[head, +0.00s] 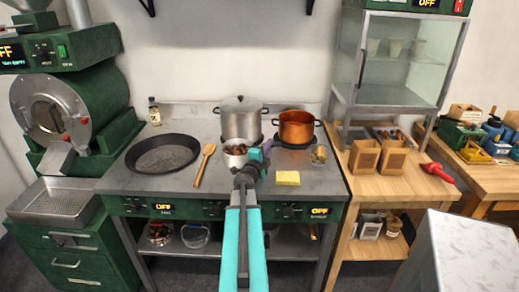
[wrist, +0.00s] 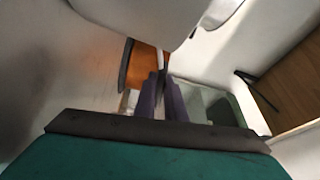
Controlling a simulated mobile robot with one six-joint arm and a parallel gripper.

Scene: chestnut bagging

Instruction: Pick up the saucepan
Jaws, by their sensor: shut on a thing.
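The saucepan (head: 235,160) is a small pale pot with brown chestnuts in it, at the middle of the steel stove top in the head view. It is in front of the lidded steel pot. My gripper (head: 266,147) is at its right side, with purple fingers. In the wrist view, the fingers of my gripper (wrist: 162,88) are close together on a thin dark piece, apparently the saucepan's handle. A pale rounded surface, probably the saucepan (wrist: 135,18), fills the top there. The handle is mostly hidden in the head view. I cannot tell whether the saucepan touches the stove.
The lidded steel pot (head: 240,118) and a copper pot (head: 297,128) stand behind. A black pan (head: 162,154) and wooden spoon (head: 204,165) lie left. A yellow sponge (head: 288,178) and small jar (head: 319,155) are right. The front of the stove top (head: 165,186) has free room.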

